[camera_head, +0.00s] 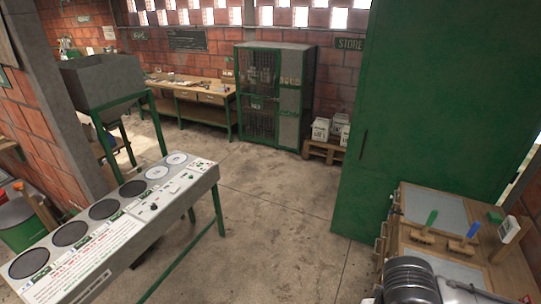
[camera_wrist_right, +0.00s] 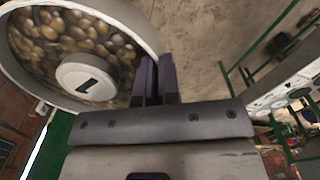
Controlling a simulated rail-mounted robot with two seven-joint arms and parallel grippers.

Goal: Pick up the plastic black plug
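I cannot make out a plastic black plug for certain in either view. A grey console (camera_head: 128,225) in the head view has a row of round discs, several dark and two pale, and small black knobs (camera_head: 154,207) on its panel. My left gripper is not in view.
A wooden bench (camera_head: 461,255) with a green-handled and a blue-handled tool stands at the right, beside a tall green panel (camera_head: 425,110). A grey hopper (camera_head: 105,82) on green legs, a caged cabinet (camera_head: 291,95) and a workbench (camera_head: 205,96) stand farther back. The middle floor is clear.

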